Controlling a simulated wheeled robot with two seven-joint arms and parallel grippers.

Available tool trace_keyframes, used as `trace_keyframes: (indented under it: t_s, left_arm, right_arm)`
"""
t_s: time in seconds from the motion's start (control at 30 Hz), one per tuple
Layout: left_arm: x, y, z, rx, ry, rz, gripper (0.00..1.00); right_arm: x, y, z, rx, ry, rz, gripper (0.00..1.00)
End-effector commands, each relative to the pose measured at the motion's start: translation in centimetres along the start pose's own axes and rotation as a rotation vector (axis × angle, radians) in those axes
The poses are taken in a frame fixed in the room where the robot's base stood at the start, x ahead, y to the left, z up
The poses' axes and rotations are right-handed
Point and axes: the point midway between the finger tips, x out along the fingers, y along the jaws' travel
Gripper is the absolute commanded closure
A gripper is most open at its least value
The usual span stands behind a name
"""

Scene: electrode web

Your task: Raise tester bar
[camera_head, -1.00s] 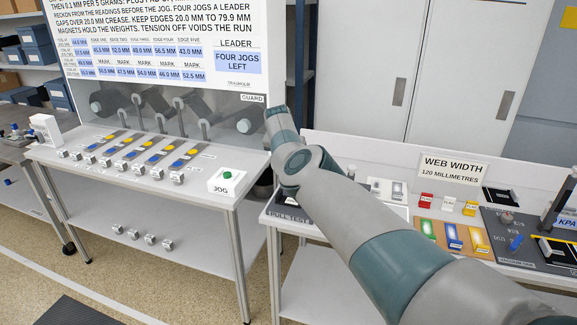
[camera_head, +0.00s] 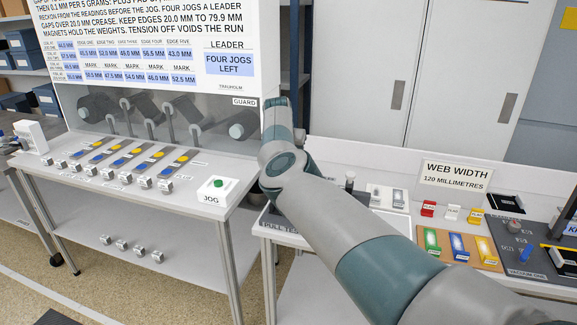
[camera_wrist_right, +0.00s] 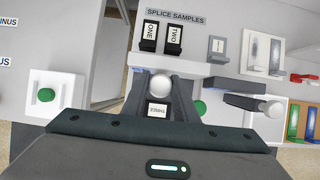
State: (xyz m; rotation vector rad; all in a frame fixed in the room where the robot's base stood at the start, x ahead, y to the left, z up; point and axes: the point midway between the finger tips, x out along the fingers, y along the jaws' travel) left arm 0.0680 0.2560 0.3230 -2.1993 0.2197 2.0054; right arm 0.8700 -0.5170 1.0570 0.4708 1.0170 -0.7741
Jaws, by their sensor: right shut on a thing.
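My right gripper (camera_wrist_right: 158,92) is shut on a pale round knob (camera_wrist_right: 158,87), seen between its fingers in the right wrist view. The knob looks like the grip of the tester bar, but its join to the bar is hidden. A dark sample block marked THREE (camera_wrist_right: 157,108) shows just below the knob, between the fingers. A dark grey bar (camera_wrist_right: 238,90) lies to the right of the fingers, near a round-topped post (camera_wrist_right: 272,108). In the head view my right arm hides the gripper and most of the pull tester (camera_head: 285,230). My left gripper is not in view.
Splice samples ONE (camera_wrist_right: 149,36) and TWO (camera_wrist_right: 174,39) stand behind the gripper. A white box with a green JOG button (camera_head: 216,189) is on the left table. The WEB WIDTH sign (camera_head: 455,175) and coloured blocks (camera_head: 457,245) are to the right. A gap separates the tables.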

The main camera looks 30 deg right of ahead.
Motion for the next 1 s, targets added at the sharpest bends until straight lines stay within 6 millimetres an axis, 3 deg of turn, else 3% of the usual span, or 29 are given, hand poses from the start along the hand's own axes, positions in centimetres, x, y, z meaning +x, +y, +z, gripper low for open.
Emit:
trace_keyframes:
  t_s: [0.57,0.6,0.67,1.0]
  left_arm:
    - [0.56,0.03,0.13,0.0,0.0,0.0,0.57]
    - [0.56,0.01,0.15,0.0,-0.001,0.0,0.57]
    - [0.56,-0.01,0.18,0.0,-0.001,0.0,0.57]
    - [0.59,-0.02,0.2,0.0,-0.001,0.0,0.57]
  right_arm:
    - [-0.08,-0.1,0.3,0.0,-0.006,-0.001,1.0]
    - [-0.08,-0.11,0.3,0.0,-0.005,-0.001,0.67]
    - [-0.07,-0.11,0.27,0.0,-0.005,-0.001,0.56]
    - [-0.01,-0.03,0.05,0.0,0.0,-0.001,0.56]
